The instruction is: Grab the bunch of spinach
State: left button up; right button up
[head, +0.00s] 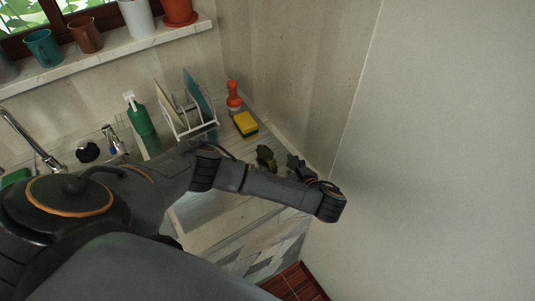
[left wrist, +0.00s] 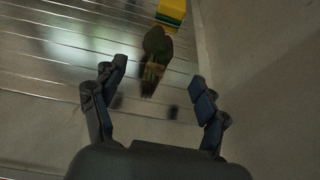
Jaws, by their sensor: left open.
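The bunch of spinach (left wrist: 155,57) is dark green, with a lighter band around its stems. In the left wrist view it lies on the counter, stems toward me, ahead of and between the fingers of my left gripper (left wrist: 160,82). The fingers are spread and do not touch it. In the head view the spinach (head: 266,157) shows just left of my left gripper (head: 298,163), near the wall at the counter's right end. My left arm hides part of the counter there. My right gripper is in neither view.
A dish rack (head: 190,124) with plates and a green soap bottle (head: 140,119) stand to the left. The wall (head: 440,140) closes off the right side.

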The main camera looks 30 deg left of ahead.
aim_at(274, 163)
pick_arm(q)
jog(key=b+x, duration=0.3)
jog(key=x, duration=0.1)
jog(key=shift+s+a+f, duration=0.1)
jog(key=shift+s+a, duration=0.1)
jog(key=shift+w+a, duration=0.1)
jog(key=shift+a, duration=0.2)
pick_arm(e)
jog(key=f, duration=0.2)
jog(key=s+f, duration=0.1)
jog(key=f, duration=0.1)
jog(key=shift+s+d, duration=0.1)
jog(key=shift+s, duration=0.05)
pick_arm(q)
jog(key=c, duration=1.2)
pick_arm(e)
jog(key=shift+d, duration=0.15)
pick_arm(q)
jog(key=shift+c, duration=0.2)
